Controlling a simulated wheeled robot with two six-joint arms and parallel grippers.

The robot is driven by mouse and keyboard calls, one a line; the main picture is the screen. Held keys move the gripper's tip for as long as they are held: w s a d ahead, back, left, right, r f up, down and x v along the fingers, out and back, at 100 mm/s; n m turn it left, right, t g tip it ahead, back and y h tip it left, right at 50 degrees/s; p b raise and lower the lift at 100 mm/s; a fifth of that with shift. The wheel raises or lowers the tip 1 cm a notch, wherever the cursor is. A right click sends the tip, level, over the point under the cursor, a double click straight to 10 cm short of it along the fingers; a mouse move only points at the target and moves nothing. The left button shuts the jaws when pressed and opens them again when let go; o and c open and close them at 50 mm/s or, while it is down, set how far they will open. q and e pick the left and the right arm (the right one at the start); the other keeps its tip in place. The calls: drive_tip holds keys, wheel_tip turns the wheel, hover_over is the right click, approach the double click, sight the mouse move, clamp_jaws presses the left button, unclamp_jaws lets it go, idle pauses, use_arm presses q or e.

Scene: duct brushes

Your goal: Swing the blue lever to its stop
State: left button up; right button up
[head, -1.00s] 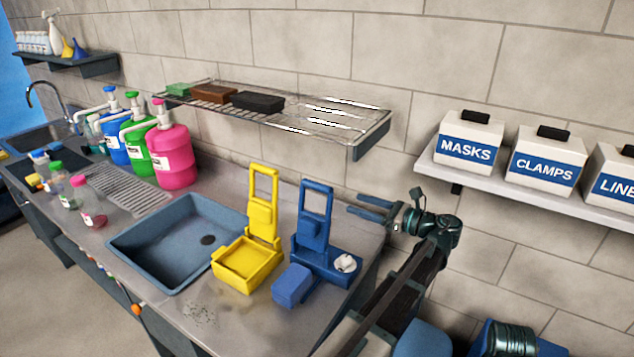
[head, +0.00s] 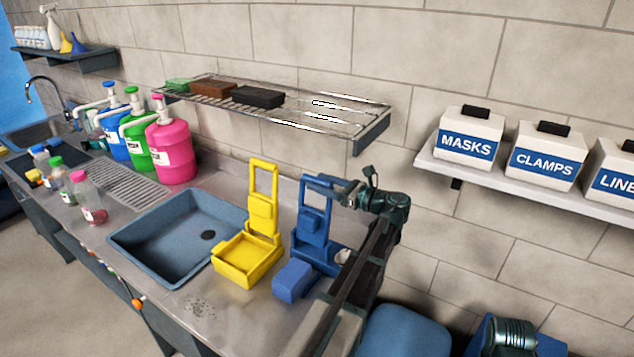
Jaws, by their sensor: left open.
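The blue lever (head: 313,222) stands upright as an open frame on its blue base (head: 318,262) at the counter's right part. A blue block (head: 293,281) sits at the base's front, and a white piece (head: 343,256) shows at its right, partly covered by my arm. My left gripper (head: 322,187) is open at the top of the blue lever, its fingers pointing left. The fingers overlap the lever's top in the picture; I cannot tell whether they touch it. My right gripper is not in view.
A yellow device (head: 247,262) of similar shape stands close left of the blue one. Left of it is a sink basin (head: 150,250). A wire rack (head: 330,118) hangs above, and a shelf (head: 530,185) with labelled boxes is at the right. Pump bottles stand further left.

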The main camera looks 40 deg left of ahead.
use_arm(q)
drive_tip(key=shift+s+a, duration=0.1)
drive_tip(key=shift+a, duration=0.7)
clamp_jaws()
idle(1.0)
